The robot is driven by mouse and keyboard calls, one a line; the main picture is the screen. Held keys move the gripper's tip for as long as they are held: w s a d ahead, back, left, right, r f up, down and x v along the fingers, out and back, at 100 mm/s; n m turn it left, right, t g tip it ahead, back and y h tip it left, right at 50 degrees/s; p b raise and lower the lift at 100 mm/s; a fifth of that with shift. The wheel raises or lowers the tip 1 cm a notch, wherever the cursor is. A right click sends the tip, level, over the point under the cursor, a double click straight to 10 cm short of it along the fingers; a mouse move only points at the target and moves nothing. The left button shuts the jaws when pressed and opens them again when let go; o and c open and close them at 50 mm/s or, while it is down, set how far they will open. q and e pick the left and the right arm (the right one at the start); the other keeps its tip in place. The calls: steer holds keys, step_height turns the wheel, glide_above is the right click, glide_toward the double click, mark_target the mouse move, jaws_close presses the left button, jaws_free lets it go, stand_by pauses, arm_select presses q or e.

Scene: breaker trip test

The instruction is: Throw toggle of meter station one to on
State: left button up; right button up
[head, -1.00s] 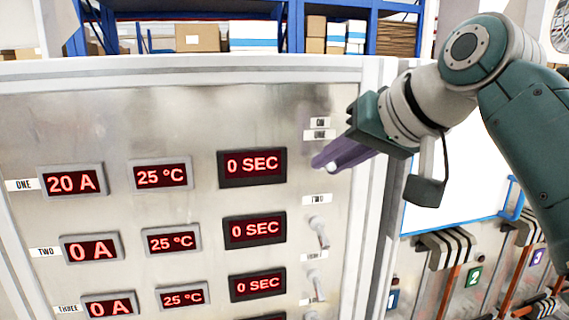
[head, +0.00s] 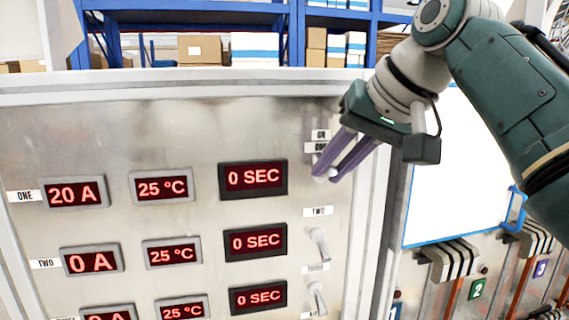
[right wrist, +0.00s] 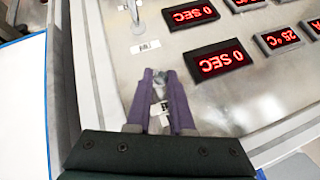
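The meter panel (head: 130,130) has a row labelled ONE (head: 26,196), with displays reading 20 A (head: 75,193), 25 °C (head: 162,187) and 0 SEC (head: 253,179). The toggle of station one (head: 333,173) is at the right end of that row, mostly hidden by my right gripper (head: 326,174). The right gripper's purple fingers are a little apart at the panel, one on each side of the toggle. In the right wrist view, the toggle (right wrist: 159,84) shows between the fingertips; I cannot tell whether they touch it. My left gripper is not in view.
Below are the toggle of station two (head: 319,244) and another toggle (head: 317,297). An ON label (head: 320,135) is just above my right fingers. A blue-edged white board (head: 445,170) and numbered breakers stand to the right. Shelves with boxes (head: 200,48) are behind.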

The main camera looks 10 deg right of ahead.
steer(key=o, duration=0.4)
steer(key=shift+d, duration=0.1)
steer(key=shift+s+r+b, duration=0.15)
steer(key=shift+b, duration=0.2)
steer(key=b+v, duration=0.1)
steer(key=v, duration=0.8)
steer(key=shift+s+d+r+b, duration=0.1)
steer(key=shift+d+r+b, duration=0.1)
steer(key=shift+b, duration=0.15)
